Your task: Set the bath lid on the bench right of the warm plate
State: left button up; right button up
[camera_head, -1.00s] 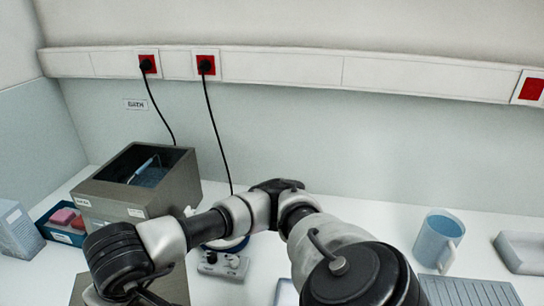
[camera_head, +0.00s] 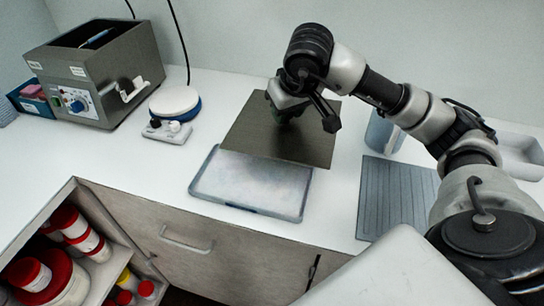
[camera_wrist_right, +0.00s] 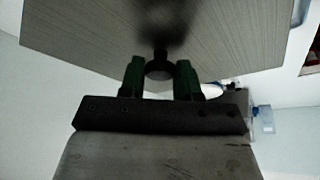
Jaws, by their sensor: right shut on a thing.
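The bath lid (camera_head: 260,135), a flat grey-brown square, is held in the air by my right gripper (camera_head: 287,113). In the right wrist view the green fingers (camera_wrist_right: 159,77) are closed around the dark knob of the lid (camera_wrist_right: 90,30). The bath (camera_head: 100,65) is a grey open-topped box at the far left. A round white plate on a blue base (camera_head: 175,101), seemingly the warm plate, stands right of the bath with a small knobbed box before it. The lid is right of this plate. Its gap to the bench is hard to judge. My left gripper is out of view.
A shallow pale tray (camera_head: 250,190) lies at the bench's front edge, partly behind the lid. A grey ribbed mat (camera_head: 390,195) and a blue jug (camera_head: 382,133) are to the right. An open shelf with red-lidded jars (camera_head: 70,222) is below left.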

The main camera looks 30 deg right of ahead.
jog(key=d+b, duration=0.2)
jog(key=d, duration=0.1)
jog(key=w+d+f+b, duration=0.1)
jog(key=d, duration=0.1)
jog(key=shift+f, duration=0.1)
jog(key=shift+d, duration=0.4)
jog(key=w+f, duration=0.2)
jog(key=w, duration=0.1)
jog(key=w+f+p, duration=0.1)
jog(key=w+f, duration=0.1)
jog(key=w, duration=0.2)
jog(key=w+f, duration=0.2)
jog(key=w, duration=0.2)
jog(key=shift+d, duration=0.4)
jog(key=shift+w+f, duration=0.2)
notch_tip(320, 180, down, 4)
jog(key=shift+r+p, duration=0.1)
jog(key=shift+p, duration=0.4)
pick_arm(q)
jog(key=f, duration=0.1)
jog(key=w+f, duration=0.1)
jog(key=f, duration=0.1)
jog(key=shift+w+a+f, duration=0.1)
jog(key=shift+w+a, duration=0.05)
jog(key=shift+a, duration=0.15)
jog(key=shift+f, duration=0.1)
pick_arm(e)
jog(key=shift+f, duration=0.2)
